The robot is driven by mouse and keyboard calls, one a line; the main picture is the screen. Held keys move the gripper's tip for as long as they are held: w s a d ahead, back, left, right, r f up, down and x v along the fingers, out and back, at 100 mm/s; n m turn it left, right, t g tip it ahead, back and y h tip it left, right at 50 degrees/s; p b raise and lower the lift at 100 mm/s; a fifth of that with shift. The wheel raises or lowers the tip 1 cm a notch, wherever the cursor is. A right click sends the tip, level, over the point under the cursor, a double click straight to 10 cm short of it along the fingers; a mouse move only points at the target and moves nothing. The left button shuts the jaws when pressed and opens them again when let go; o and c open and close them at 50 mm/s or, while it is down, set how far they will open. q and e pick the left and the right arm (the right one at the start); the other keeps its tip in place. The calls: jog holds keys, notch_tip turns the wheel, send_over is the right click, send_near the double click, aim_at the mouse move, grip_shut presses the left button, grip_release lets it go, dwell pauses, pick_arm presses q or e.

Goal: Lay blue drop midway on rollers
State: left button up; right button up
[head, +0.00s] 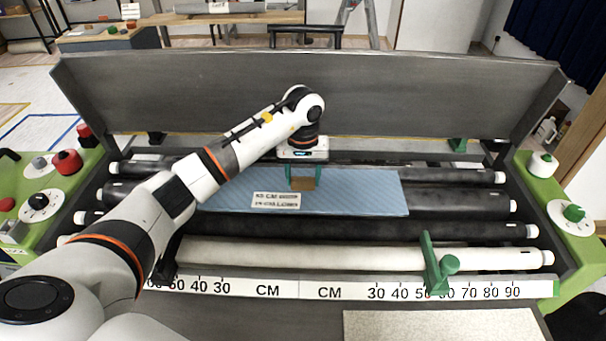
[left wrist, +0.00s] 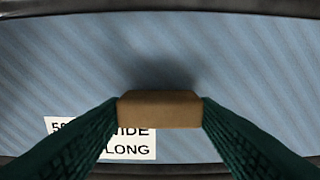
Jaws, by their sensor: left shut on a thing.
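The blue drop (head: 360,188) is a flat striped blue sheet with a white label (head: 276,200) and a brown block (head: 303,184) on top. It lies over the dark rollers (head: 460,204), and its left end is hidden behind my arm. I cannot tell whether it rests fully on them. My left gripper (head: 303,176) points down with its green fingers shut on the brown block. In the left wrist view, the fingers (left wrist: 160,112) close on both sides of the block (left wrist: 160,108), with the blue drop (left wrist: 235,60) beneath. My right gripper is not in view.
A pale roller (head: 330,252) and a ruler strip (head: 300,288) run along the front. A green guide (head: 437,264) stands at right, a dark one (head: 172,258) at left. A tall grey panel (head: 300,95) rises behind. Green control boxes flank the machine.

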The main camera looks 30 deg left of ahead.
aim_at(303, 179)
pick_arm(q)
jog(key=o, duration=0.6)
jog(key=shift+f, duration=0.15)
jog(key=o, duration=0.5)
jog(key=shift+c, duration=0.2)
jog(key=shift+r, duration=0.3)
notch_tip(303, 179, up, 12)
jog(key=b, duration=0.1)
jog(key=shift+f, duration=0.1)
